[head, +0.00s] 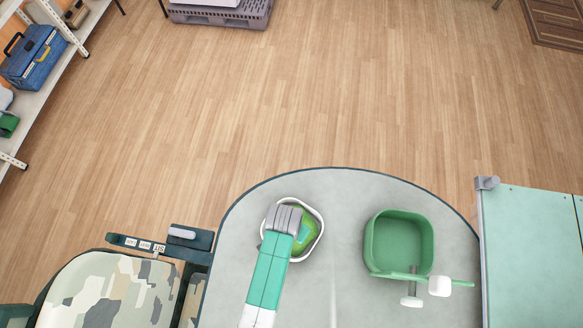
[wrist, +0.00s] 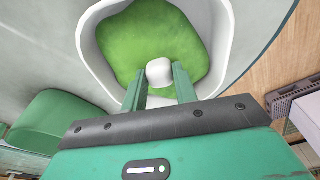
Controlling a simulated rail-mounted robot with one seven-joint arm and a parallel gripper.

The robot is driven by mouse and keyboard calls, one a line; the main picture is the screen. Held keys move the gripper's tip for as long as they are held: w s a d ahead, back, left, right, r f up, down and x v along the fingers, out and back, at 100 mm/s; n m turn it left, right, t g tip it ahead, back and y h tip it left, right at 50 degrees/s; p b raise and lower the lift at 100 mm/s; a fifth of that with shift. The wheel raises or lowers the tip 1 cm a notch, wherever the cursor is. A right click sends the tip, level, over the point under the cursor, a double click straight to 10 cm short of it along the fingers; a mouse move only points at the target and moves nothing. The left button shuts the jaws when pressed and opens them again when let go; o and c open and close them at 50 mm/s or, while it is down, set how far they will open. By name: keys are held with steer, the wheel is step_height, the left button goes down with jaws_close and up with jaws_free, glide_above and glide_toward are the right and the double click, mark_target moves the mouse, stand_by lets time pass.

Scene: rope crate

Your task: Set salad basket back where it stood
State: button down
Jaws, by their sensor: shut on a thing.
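The salad basket (head: 319,222) is a white, rounded-square tub with green contents, over the left part of the rounded grey table. In the wrist view the white basket (wrist: 92,48) fills the upper middle, with the mottled green inside it. My gripper (wrist: 160,78) is shut on a white knob-like part that seems to belong to the basket. In the head view my arm hides part of the basket and my fingertips. I cannot tell whether the basket's bottom touches the table.
A green tub (head: 370,240) with a handle and white knobs stands right of the basket on the table (head: 350,190). A camouflage seat (head: 95,292) is at the left and a pale green surface (head: 525,250) at the right. The table between basket and tub is clear.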

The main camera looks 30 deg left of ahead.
steer(key=shift+f+b, duration=0.35)
steer(key=shift+f, duration=0.15)
stand_by(0.4)
steer(key=c, duration=1)
jaws_free()
steer(key=r, duration=0.5)
steer(key=s+r, duration=0.1)
steer(key=r, duration=0.1)
steer(key=shift+s+r, duration=0.1)
steer(key=shift+r, duration=0.25)
